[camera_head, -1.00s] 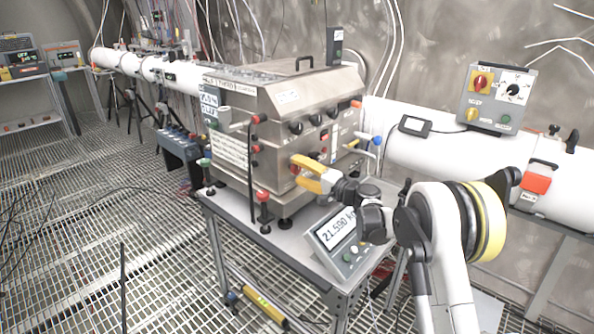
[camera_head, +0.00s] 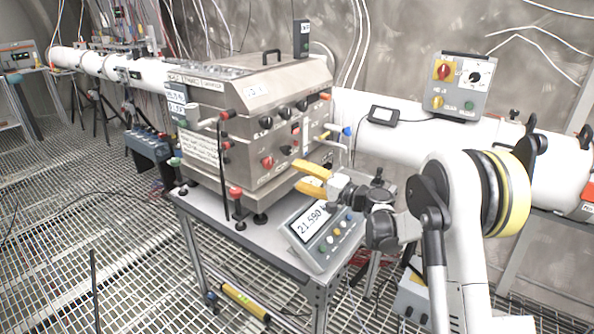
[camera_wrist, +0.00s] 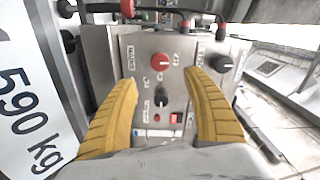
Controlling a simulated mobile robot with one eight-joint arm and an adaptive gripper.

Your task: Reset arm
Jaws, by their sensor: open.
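My gripper (camera_head: 303,178) has two yellow fingers and is open and empty. In the head view it is in front of the right part of the steel machine's (camera_head: 222,130) knob-covered front. My white arm (camera_head: 462,230) reaches in from the lower right, bent at a yellow-banded joint. In the wrist view the two fingers (camera_wrist: 162,95) stand apart, with a red knob (camera_wrist: 161,61), a black knob (camera_wrist: 161,97) and a small red switch (camera_wrist: 176,118) of the panel seen between them. I cannot tell any contact with the panel.
A scale display (camera_head: 318,232) reading 21.590 stands on the table (camera_head: 255,245) below my gripper. A grey control box (camera_head: 458,86) sits on the white pipe (camera_head: 400,140) behind. Grating floor (camera_head: 70,225) lies open at left, with cables on it.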

